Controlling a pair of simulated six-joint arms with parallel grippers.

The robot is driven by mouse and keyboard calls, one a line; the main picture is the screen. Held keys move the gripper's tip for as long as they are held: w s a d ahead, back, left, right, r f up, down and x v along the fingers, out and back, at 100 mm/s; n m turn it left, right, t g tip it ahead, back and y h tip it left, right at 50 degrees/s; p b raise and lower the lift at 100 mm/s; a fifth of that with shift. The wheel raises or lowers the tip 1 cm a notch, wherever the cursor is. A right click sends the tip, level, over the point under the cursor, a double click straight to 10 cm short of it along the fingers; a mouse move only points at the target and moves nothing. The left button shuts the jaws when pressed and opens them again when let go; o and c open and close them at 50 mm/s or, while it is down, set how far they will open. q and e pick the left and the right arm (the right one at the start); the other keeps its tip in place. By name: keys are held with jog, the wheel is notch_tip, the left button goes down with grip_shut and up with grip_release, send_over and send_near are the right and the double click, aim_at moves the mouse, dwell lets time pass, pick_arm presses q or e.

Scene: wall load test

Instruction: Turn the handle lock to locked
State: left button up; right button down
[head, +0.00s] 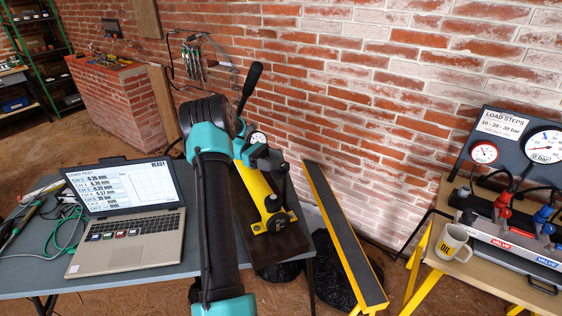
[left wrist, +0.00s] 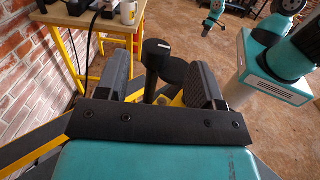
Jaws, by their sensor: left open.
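The hand pump has a yellow body (head: 257,184) and stands on a dark board at the table's right end. A long black lever (head: 251,88) rises at its far end. A black knob with a light mark (head: 272,203) shows at its near end. In the left wrist view a black knob with a white line (left wrist: 157,50) stands on a post between my fingers; it appears to be the lock. My left gripper (head: 270,163) is open above the pump, and its two dark fingers (left wrist: 158,78) lie either side of the knob. I cannot tell whether they touch it.
A laptop (head: 125,215) stands left of my arm with green cables (head: 60,230) beside it. A yellow-edged beam (head: 345,240) leans right of the table. The right bench holds gauges (head: 484,152) and a mug (head: 452,243). The brick wall (head: 380,100) is close behind.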

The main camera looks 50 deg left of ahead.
pick_arm(q)
jog(key=s+d+n+t+y, duration=0.2)
jog(key=s+d+n+t, duration=0.1)
jog(key=t, duration=0.4)
jog(key=n+t+y, duration=0.3)
jog(key=n+y, duration=1.2)
jog(key=y, duration=0.6)
send_near(285, 168)
jog(key=s, duration=0.4)
jog(key=shift+s+d+r, duration=0.2)
jog(key=shift+d, duration=0.1)
jog(key=shift+w, duration=0.1)
jog(key=x, duration=1.7)
jog(key=shift+f, duration=0.15)
jog(key=shift+w+a, duration=0.15)
jog(key=shift+c, duration=0.2)
jog(key=c, duration=0.9)
jog(key=shift+m, duration=0.3)
